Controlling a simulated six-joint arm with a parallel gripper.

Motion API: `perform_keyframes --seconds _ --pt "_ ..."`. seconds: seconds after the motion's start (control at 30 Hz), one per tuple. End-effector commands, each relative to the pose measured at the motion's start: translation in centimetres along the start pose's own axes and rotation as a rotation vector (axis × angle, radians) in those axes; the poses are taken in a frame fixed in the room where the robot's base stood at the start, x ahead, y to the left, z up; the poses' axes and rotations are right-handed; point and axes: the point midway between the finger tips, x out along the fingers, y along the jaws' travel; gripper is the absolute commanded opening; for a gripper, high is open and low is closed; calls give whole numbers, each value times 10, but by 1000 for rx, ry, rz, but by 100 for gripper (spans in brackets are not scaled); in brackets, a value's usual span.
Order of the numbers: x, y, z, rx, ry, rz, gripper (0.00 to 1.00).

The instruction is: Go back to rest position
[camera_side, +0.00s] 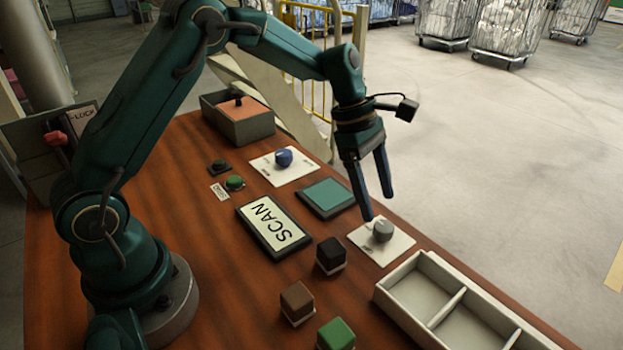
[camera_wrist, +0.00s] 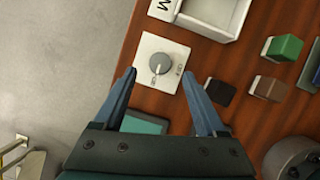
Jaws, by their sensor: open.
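My gripper (camera_side: 378,202) is open and empty. It hangs above the far edge of the table, over a white plate with a grey knob (camera_side: 383,231). In the wrist view the fingers (camera_wrist: 162,98) point toward the grey knob (camera_wrist: 159,64), which lies just beyond and between their tips. The fingers look apart from the knob. In the side view one fingertip is just left of the knob.
The wooden table (camera_side: 150,230) holds a SCAN pad (camera_side: 273,225), a teal pad (camera_side: 326,197), a blue knob (camera_side: 284,157), green buttons (camera_side: 235,182), and black (camera_side: 330,254), brown (camera_side: 297,301) and green (camera_side: 336,334) blocks. A divided tray (camera_side: 446,306) stands right, an open box (camera_side: 240,125) behind.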

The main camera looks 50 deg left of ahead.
Motion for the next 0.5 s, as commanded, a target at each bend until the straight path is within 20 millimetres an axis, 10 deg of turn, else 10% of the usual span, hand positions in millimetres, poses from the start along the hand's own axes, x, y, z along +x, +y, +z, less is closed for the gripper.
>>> perform_keyframes --seconds 0.27,0.5 --pt "-53 -2 25 73 -14 122 74" --pt "-113 -44 34 336 52 249 74"
